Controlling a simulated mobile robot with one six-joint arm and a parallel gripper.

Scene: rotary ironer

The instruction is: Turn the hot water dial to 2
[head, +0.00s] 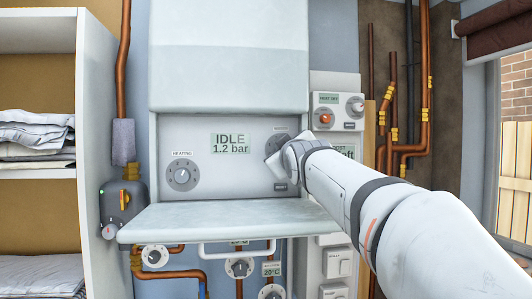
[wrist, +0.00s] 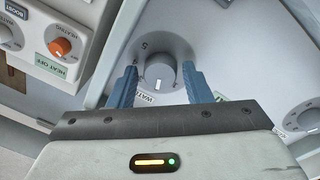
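The hot water dial (wrist: 160,73) is a grey round knob on the boiler's front panel, with a white pointer mark on its lower side in the wrist view, towards a label partly reading "WATER". In the head view my gripper and arm mostly cover the dial. My gripper (wrist: 161,90) is open, with one blue finger on each side of the knob. Gaps show between the fingers and the knob in the wrist view. It also shows in the head view (head: 274,157).
The display (head: 230,143) reads "IDLE 1.2 bar". A heating dial (head: 183,174) is left of it. A control box with an orange knob (head: 326,118) is close on the right. A pale flap (head: 230,217) juts out below the panel.

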